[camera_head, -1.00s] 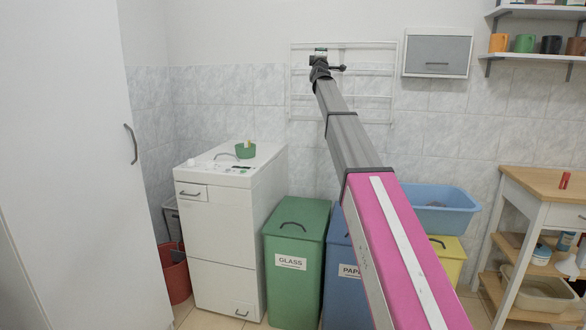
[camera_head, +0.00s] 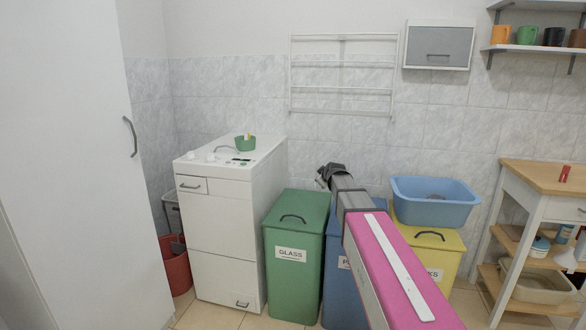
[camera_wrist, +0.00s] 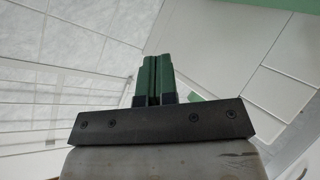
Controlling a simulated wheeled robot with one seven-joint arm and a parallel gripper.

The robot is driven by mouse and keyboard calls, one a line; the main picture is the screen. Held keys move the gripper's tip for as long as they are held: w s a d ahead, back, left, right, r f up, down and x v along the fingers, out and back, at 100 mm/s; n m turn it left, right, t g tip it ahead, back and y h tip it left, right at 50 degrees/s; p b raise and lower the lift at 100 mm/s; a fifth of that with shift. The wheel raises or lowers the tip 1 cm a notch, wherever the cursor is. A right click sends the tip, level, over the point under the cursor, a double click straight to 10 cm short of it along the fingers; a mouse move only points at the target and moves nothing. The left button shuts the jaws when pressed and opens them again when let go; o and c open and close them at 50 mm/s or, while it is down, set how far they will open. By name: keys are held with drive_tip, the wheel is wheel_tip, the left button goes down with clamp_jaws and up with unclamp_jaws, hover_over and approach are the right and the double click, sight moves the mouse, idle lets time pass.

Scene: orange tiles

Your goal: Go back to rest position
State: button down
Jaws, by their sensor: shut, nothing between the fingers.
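My gripper shows in the wrist view (camera_wrist: 153,80) with its two green fingers together and nothing between them. In the head view my pink and grey arm reaches forward over the bins. Its far end (camera_head: 328,174) is low, in front of the tiled wall and above the blue bin. The fingers are too small or hidden to make out there.
A green glass bin (camera_head: 294,260), a blue bin (camera_head: 338,285) and a yellow bin (camera_head: 440,252) stand in a row; a blue basin (camera_head: 432,203) sits on the yellow one. A white washing machine (camera_head: 225,240) carries a green bowl (camera_head: 245,144). A wooden-topped shelf unit (camera_head: 540,178) stands right. A wall rack (camera_head: 342,75) hangs behind.

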drive_tip(key=s+d+f+m+g, duration=0.1)
drive_tip(key=s+f+m+g, duration=0.2)
drive_tip(key=s+f, duration=0.5)
drive_tip(key=s+d+f+m+g+h, duration=0.1)
drive_tip(key=s+f+g, duration=0.4)
drive_tip(key=s, duration=1.2)
drive_tip(key=s+d+f+m+g, duration=0.3)
drive_tip(key=s+f+m, duration=0.2)
drive_tip(key=s+f, duration=0.7)
drive_tip(key=shift+s+d+f+m+g+h, duration=0.15)
drive_tip(key=shift+s+f+m+g+h, duration=0.2)
drive_tip(key=shift+s, duration=0.3)
